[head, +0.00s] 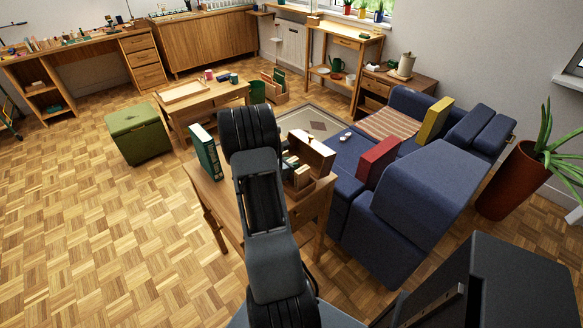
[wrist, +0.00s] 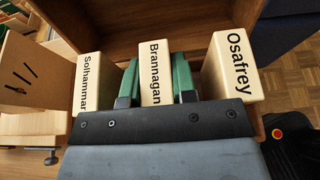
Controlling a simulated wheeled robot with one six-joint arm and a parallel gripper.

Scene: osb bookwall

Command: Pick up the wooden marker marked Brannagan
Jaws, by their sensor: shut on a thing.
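The wooden marker marked Brannagan (wrist: 156,88) is a pale block with black lettering in the middle of the wrist view. My gripper (wrist: 156,72) has one green finger on each side of it and is shut on it. A marker marked Solhammar (wrist: 86,82) stands to its left. A marker marked Osafrey (wrist: 231,68) stands to its right. All three are in front of an open wooden box (wrist: 200,25). In the head view the box (head: 312,152) is on a wooden table, and my arm hides the gripper.
The wooden table (head: 228,196) also bears a green binder (head: 205,152) left of my arm. A blue sofa (head: 425,195) with a red cushion (head: 378,162) is close on the right. Open parquet floor (head: 90,220) lies to the left.

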